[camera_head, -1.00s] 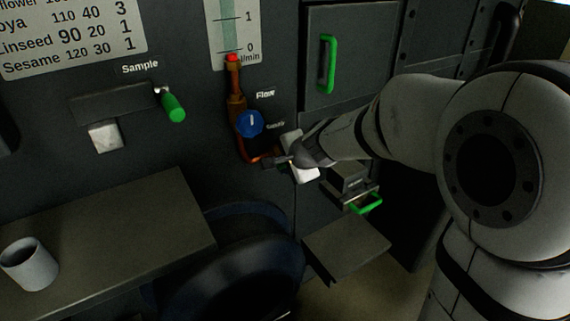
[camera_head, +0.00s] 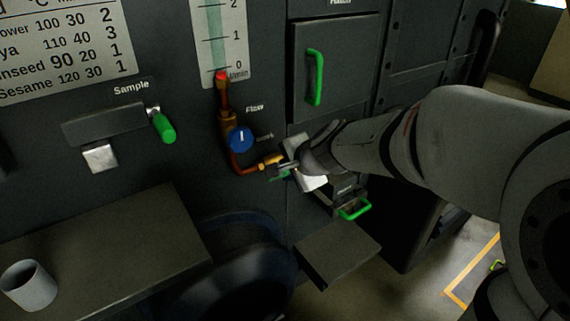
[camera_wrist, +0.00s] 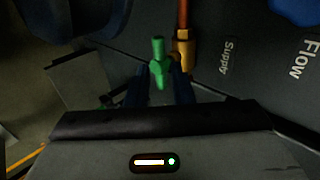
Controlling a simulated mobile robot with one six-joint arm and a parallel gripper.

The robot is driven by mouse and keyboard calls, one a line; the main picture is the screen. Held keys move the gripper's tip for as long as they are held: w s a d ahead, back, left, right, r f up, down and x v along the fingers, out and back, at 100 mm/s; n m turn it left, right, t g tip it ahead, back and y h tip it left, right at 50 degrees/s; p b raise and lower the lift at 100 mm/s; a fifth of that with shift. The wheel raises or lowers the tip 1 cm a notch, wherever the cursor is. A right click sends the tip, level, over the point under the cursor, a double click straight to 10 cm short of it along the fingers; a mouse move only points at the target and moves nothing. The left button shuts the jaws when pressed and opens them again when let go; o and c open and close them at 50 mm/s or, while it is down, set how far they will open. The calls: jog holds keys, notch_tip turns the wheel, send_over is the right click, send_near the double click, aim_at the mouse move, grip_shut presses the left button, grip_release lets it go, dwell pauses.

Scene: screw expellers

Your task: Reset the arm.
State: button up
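My gripper (camera_head: 283,170) is at the right end of the copper supply pipe (camera_head: 240,166), low on the dark machine panel. In the wrist view, the two dark fingers of my gripper (camera_wrist: 160,86) stand on either side of a green valve handle (camera_wrist: 158,60), with what looks like a narrow gap between them. I cannot tell whether either finger touches it. A brass fitting (camera_wrist: 184,52) is just right of the handle. In the head view, only a sliver of green shows by my fingers; the rest is hidden.
A blue flow knob (camera_head: 241,138) is on the panel left of my gripper. A green drawer handle (camera_head: 355,209) and a dark ledge (camera_head: 338,252) are below it. A grey cup (camera_head: 28,286) stands on the table (camera_head: 130,235) at left.

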jog(key=s+d+r+n+g+h+p, duration=0.2)
jog(key=s+d+r+n+p, duration=0.3)
jog(key=s+r+p, duration=0.5)
jog(key=s+d+r+n+g+h+p, duration=0.3)
jog(key=s+d+r+n+p, duration=0.3)
jog(key=p, duration=0.8)
jog(key=s+d+r, duration=0.3)
jog(key=s+r, duration=0.1)
jog(key=r, duration=0.1)
jog(key=shift+d, duration=0.4)
